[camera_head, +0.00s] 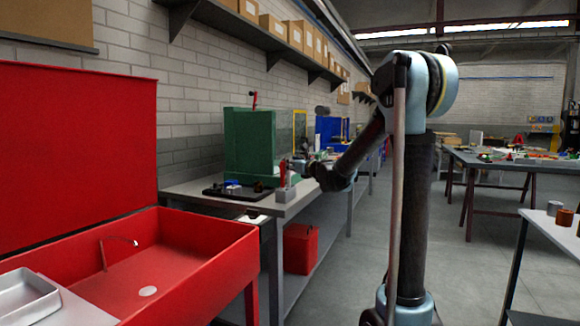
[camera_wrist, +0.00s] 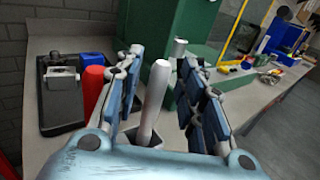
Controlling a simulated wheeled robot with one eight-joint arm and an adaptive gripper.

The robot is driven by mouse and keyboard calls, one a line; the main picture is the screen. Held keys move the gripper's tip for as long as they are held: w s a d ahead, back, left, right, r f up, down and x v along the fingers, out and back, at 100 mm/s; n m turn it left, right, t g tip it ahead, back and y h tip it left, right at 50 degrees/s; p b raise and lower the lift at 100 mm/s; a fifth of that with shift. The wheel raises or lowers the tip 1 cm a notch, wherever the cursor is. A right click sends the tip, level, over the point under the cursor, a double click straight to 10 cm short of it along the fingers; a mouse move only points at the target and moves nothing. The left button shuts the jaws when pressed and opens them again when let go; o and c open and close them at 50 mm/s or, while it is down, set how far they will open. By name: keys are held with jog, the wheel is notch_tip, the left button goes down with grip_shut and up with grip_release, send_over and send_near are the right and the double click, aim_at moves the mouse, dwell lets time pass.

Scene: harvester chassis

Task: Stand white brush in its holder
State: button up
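A white brush (camera_wrist: 157,92), seen as a smooth rounded handle, stands nearly upright, leaning slightly in the wrist view. Its lower end meets the dark square opening of a grey block-like holder (camera_wrist: 124,139) and appears to be inside it. How deep it sits and its bristles are hidden. My gripper (camera_wrist: 163,82) is open, with its blue-padded fingers on either side of the brush and visible gaps to both. In the head view, the grey holder (camera_head: 285,194) is at the bench's near end, with my gripper (camera_head: 297,170) beside and above it.
A red cylinder (camera_wrist: 93,92) stands close by my left finger. A black tray (camera_wrist: 57,124) with a grey metal block and a blue block (camera_wrist: 91,59) lies left. A green cabinet (camera_head: 250,142) stands behind. A red sink (camera_head: 180,262) is in the foreground.

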jog(key=s+d+f+n+g, duration=0.25)
jog(key=s+n, duration=0.25)
jog(key=s, duration=0.4)
jog(key=s+d+f+n+g, duration=0.1)
jog(key=s+d+f+n, duration=0.3)
jog(key=s, duration=0.6)
jog(key=s+d+f+n+g+h, duration=0.3)
jog(key=s+d+f+n, duration=0.3)
jog(key=s+f, duration=0.2)
jog(key=s+d+f+n+g+h, duration=0.3)
jog(key=s+d+f+n, duration=0.4)
jog(key=s, duration=0.6)
jog(key=s+d+f+n+g+h, duration=0.3)
jog(key=s+d+f+n, duration=0.4)
jog(key=s, duration=0.3)
jog(key=shift+s+f+h, duration=0.4)
jog(key=shift+f+h, duration=0.1)
jog(key=shift+f, duration=0.4)
